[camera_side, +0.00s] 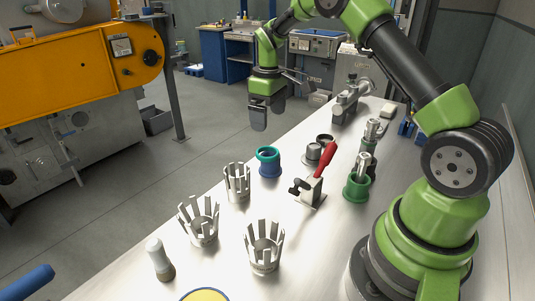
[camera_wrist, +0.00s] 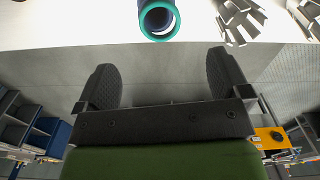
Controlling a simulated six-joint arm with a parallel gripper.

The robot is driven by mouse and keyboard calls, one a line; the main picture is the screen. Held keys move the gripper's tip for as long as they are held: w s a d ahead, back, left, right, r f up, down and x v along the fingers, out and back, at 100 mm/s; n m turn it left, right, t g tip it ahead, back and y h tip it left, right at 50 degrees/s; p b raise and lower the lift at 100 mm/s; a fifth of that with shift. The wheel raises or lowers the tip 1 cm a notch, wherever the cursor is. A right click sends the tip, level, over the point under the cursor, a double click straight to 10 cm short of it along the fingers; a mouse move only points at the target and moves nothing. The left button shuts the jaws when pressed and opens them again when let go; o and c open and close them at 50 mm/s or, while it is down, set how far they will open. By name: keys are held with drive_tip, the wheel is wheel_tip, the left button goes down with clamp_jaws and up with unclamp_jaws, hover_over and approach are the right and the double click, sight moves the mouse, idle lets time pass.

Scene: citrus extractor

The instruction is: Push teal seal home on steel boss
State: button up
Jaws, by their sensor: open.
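A teal ring, which looks like the seal (camera_side: 268,160), sits on top of a short blue cylinder (camera_side: 270,171) near the bench's left edge. The teal ring also shows at the top of the wrist view (camera_wrist: 158,38), with blue inside it. A short grey metal cylinder (camera_side: 313,151), possibly the steel boss, stands to its right; I cannot tell for certain. My gripper (camera_side: 258,120) hangs above and behind the ring in the side view, apart from it. In the wrist view my gripper (camera_wrist: 163,80) has its two black fingers wide apart with nothing between them.
A toggle clamp with a red handle (camera_side: 325,160) stands right of the ring. Several slotted metal cups (camera_side: 237,183) stand in front of it. A green cup with metal parts (camera_side: 357,187) is at the right. The bench's left edge drops to the floor beneath my gripper.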

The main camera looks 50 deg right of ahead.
sight(269, 148)
wheel_tip(269, 148, down, 10)
drive_tip(key=shift+s+d+r, duration=0.1)
drive_tip(key=c, duration=1)
